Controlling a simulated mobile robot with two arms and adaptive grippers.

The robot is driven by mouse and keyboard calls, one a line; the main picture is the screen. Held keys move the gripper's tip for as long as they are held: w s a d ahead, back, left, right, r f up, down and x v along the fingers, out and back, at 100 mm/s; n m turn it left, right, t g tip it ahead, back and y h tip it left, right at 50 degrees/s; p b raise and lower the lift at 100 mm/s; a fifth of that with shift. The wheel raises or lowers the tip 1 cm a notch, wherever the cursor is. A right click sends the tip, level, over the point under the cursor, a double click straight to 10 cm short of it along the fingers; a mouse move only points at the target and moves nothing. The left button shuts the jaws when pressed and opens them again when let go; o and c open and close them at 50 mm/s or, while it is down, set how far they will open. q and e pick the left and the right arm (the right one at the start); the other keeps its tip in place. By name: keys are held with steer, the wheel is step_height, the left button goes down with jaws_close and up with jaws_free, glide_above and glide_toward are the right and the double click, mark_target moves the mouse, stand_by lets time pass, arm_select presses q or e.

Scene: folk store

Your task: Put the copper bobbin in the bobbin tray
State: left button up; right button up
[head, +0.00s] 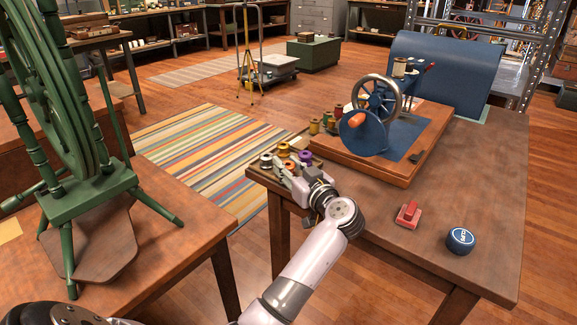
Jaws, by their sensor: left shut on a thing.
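My left gripper (284,167) reaches over the left corner of the workbench, among a group of small bobbins. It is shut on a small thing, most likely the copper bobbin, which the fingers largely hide. Beside the fingers are a white-and-dark bobbin (266,160), a yellow bobbin (283,148) and a purple bobbin (305,156). My right gripper is not in view.
A green spinning wheel (88,190) stands on the left table.

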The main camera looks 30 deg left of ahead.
arm_select(q)
steer(key=o, duration=1.1)
steer(key=shift+f, duration=0.1)
